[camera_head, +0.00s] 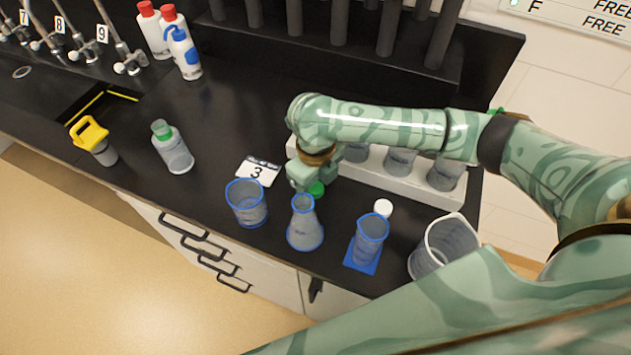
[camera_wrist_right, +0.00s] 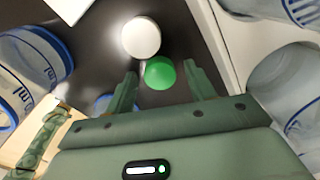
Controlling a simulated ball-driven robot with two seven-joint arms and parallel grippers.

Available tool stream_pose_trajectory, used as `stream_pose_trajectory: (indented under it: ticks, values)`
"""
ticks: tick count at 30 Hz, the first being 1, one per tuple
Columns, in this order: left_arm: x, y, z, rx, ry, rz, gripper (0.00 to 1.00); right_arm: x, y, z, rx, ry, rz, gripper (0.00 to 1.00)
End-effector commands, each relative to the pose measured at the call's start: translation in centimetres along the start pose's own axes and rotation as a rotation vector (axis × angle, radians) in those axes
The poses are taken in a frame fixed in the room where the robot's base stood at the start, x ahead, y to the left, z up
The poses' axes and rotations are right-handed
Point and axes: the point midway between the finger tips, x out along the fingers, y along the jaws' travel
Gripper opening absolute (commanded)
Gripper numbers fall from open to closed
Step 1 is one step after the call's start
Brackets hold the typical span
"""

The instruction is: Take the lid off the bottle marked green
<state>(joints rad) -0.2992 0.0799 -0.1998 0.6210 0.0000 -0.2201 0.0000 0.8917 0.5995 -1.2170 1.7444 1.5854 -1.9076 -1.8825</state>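A clear bottle with a green band at its top (camera_head: 161,130) stands on the black counter at left, well away from my right gripper. A round green lid (camera_head: 316,188) shows right beside my right gripper (camera_head: 305,183). In the right wrist view the green lid (camera_wrist_right: 160,73) appears between the two fingertips of my right gripper (camera_wrist_right: 163,82), which are spread with gaps on both sides. I cannot tell what is under this lid. A white lid (camera_head: 383,208) is close by; it also shows in the right wrist view (camera_wrist_right: 140,37). My left gripper is not in view.
A beaker (camera_head: 246,203), a flask (camera_head: 304,228), a cylinder on a blue base (camera_head: 366,240) and a larger beaker (camera_head: 446,244) line the front edge. A white rack (camera_head: 378,168) with beakers stands behind. Counter between bottle and card is clear.

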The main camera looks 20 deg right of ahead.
Motion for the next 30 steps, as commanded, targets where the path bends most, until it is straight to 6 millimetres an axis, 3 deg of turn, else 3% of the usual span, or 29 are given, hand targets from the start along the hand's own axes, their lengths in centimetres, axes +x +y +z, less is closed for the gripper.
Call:
stream_pose_trajectory:
  ticks: [5,19,24,30]
  values:
    - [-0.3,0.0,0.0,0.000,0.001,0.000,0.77,-0.8,0.0,0.0,-0.001,-0.002,-0.002,0.54]
    - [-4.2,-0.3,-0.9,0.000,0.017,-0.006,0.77,-10.8,0.0,0.1,-0.001,-0.003,-0.002,0.54]
    - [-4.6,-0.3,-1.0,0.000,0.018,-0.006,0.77,-12.2,0.0,0.0,-0.001,0.000,-0.001,0.54]
    - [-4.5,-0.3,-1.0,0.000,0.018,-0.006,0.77,-12.3,0.0,0.0,0.000,0.002,0.001,0.54]
